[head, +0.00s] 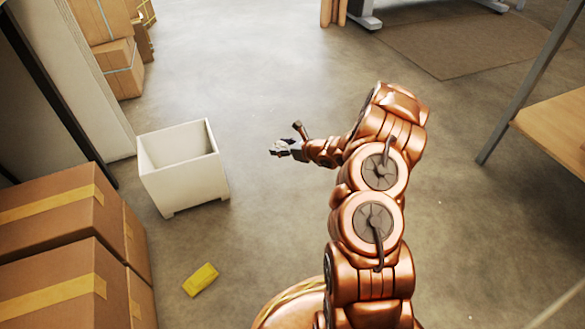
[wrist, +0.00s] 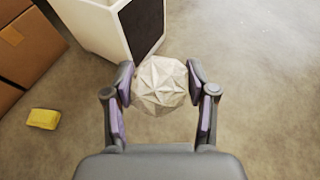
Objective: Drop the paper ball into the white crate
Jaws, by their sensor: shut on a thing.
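The paper ball (wrist: 160,85) is pale, crumpled and faceted, and sits between the two fingers of my gripper (wrist: 162,88) in the wrist view. My gripper is shut on it. In the head view my gripper (head: 283,148) is small, right of the white crate and above the floor, with the ball barely distinguishable. The white crate (head: 188,183) is an open-topped square bin standing on the floor, left of centre. In the wrist view the crate (wrist: 92,24) shows at the top, beyond and left of the ball, with one dark side. The ball is outside the crate.
Large taped cardboard boxes (head: 50,225) stand at the lower left, and more boxes (head: 120,65) are at the upper left. A yellow block (head: 200,279) lies on the floor before the crate. A wooden table (head: 558,125) is at right. The floor between crate and gripper is clear.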

